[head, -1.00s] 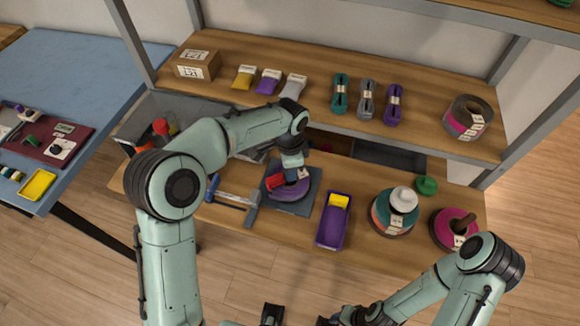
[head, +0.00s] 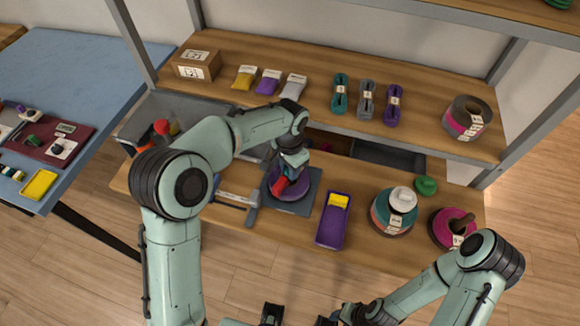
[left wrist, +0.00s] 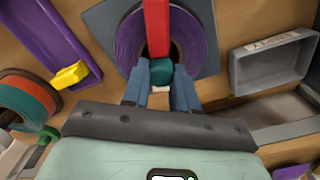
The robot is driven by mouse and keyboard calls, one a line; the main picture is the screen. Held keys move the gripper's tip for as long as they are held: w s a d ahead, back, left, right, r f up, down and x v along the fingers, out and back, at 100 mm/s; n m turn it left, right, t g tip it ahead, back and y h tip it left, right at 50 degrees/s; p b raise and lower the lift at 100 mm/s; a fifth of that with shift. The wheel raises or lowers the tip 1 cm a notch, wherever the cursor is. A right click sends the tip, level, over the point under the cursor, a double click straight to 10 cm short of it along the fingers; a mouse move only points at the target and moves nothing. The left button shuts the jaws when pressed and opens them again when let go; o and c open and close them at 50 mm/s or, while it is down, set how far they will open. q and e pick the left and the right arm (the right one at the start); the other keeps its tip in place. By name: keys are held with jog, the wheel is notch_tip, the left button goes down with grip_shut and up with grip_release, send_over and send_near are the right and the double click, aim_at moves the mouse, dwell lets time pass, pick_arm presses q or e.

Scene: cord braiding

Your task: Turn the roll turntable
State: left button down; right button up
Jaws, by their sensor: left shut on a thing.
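The roll turntable (head: 301,206) is a dark grey square plate on the lower wooden shelf, with a purple roll (head: 289,191) lying flat on it. A red bar (head: 280,185) lies across the roll. It also shows in the left wrist view (left wrist: 156,28), ending at a small teal knob (left wrist: 161,71). My left gripper (head: 292,173) is over the roll; in the left wrist view its blue fingers (left wrist: 160,90) stand on either side of the knob and are shut on it. The wrist hides part of the roll.
A blue-handled tool (head: 234,199) lies left of the turntable. A purple bin (head: 332,226) stands just to its right. Further right are a teal roll (head: 380,214) and a magenta roll (head: 446,229). The upper shelf (head: 318,90) overhangs behind. A grey tray (left wrist: 272,63) shows in the wrist view.

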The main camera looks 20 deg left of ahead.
pick_arm(q)
jog(key=shift+w+r+n, duration=0.1)
jog(key=shift+n, duration=1.15)
jog(key=shift+w+r+n, duration=0.1)
jog(key=shift+n, duration=1.15)
pick_arm(e)
jog(key=shift+w+r, duration=0.1)
jog(key=shift+r, duration=0.05)
pick_arm(q)
jog(key=shift+a+n, duration=0.1)
jog(key=shift+n, duration=0.3)
jog(key=c, duration=0.9)
grip_release()
jog(key=shift+c, duration=0.2)
jog(key=shift+o, duration=0.3)
jog(key=shift+s, duration=0.1)
jog(key=shift+f, duration=0.1)
notch_tip(320, 180, up, 14)
jog(key=p, duration=0.2)
jog(key=shift+f, duration=0.25)
pick_arm(e)
jog(key=shift+w+r, duration=0.35)
jog(key=shift+r, duration=0.2)
jog(key=shift+w+r, duration=0.3)
jog(key=shift+r, duration=0.25)
